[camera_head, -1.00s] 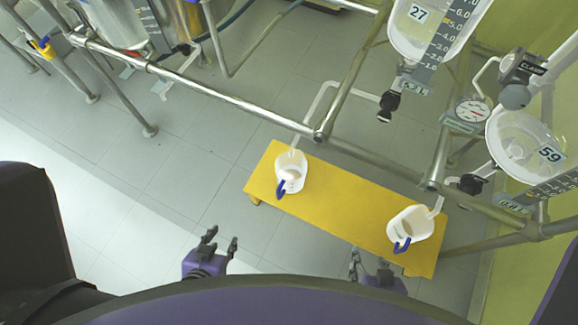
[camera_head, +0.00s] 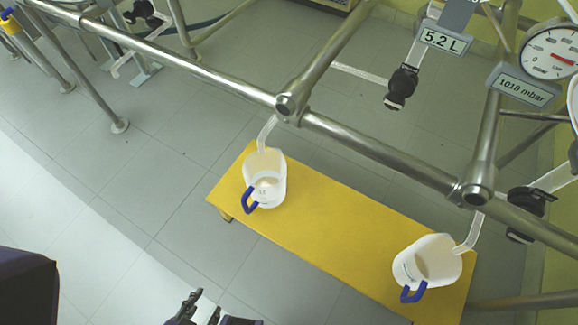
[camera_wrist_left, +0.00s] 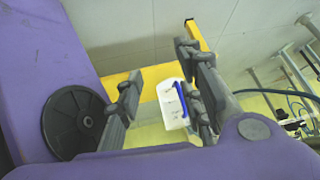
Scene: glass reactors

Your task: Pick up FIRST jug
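Two white jugs with blue handles stand upright on a yellow bench (camera_head: 320,228). The left jug (camera_head: 266,178) is near the bench's left end, the right jug (camera_head: 428,262) near its right end. No marking shows which is first. My left gripper (camera_head: 203,312) is at the bottom edge of the head view, below the left jug and apart from it, partly cut off. In the left wrist view the left gripper (camera_wrist_left: 160,92) is open and empty, and one jug (camera_wrist_left: 170,104) with its blue handle shows beyond the fingers. My right gripper is out of view.
A metal pipe frame (camera_head: 375,157) runs above and behind the bench. Clear outlet tubes (camera_head: 267,135) hang down at the jugs. A pressure gauge (camera_head: 552,52) and a black valve (camera_head: 402,86) are on the right. Floor (camera_head: 150,215) left of the bench is clear.

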